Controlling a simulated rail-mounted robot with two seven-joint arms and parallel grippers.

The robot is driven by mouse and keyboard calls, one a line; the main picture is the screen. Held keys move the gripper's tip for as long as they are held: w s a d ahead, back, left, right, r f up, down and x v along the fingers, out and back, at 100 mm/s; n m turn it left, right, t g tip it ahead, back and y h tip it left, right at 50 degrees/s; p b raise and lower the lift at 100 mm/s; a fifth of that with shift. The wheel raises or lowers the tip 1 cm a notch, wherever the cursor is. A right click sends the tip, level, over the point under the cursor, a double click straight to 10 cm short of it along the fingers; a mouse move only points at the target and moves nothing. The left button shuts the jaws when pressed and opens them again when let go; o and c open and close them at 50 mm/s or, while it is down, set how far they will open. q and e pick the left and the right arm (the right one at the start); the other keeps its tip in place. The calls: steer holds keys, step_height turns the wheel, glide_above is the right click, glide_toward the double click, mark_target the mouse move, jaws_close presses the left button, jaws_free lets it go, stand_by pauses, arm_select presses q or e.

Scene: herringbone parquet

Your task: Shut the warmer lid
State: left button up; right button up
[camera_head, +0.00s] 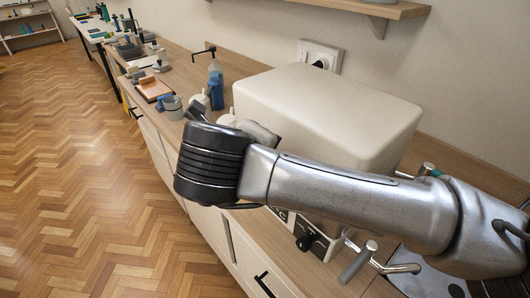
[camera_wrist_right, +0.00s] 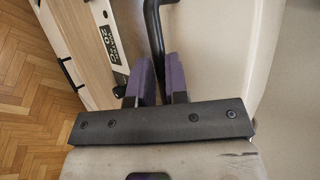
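The warmer is a cream box on the wooden counter, with a large smooth lid (camera_head: 330,105). Its front panel with a dark knob (camera_head: 306,242) shows below my right arm. I cannot tell whether the lid is fully down, as my arm hides the front seam. In the right wrist view the lid's pale surface (camera_wrist_right: 215,50) lies close by. A black bar handle (camera_wrist_right: 153,30) runs down between the two purple-padded fingers of my right gripper (camera_wrist_right: 160,78), which are close together on either side of it. In the head view this gripper is hidden behind the wrist. My left gripper is not in view.
A blue bottle (camera_head: 215,82), a grey mug (camera_head: 172,106) and an orange-brown board (camera_head: 153,89) stand left of the warmer. A wall socket (camera_head: 320,56) is behind it. A shelf (camera_head: 375,8) hangs above. The parquet floor (camera_head: 80,180) is clear.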

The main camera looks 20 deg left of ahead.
steer(key=o, duration=0.5)
steer(key=shift+r, duration=0.1)
steer(key=shift+p+v, duration=0.95)
steer(key=shift+v, duration=5.95)
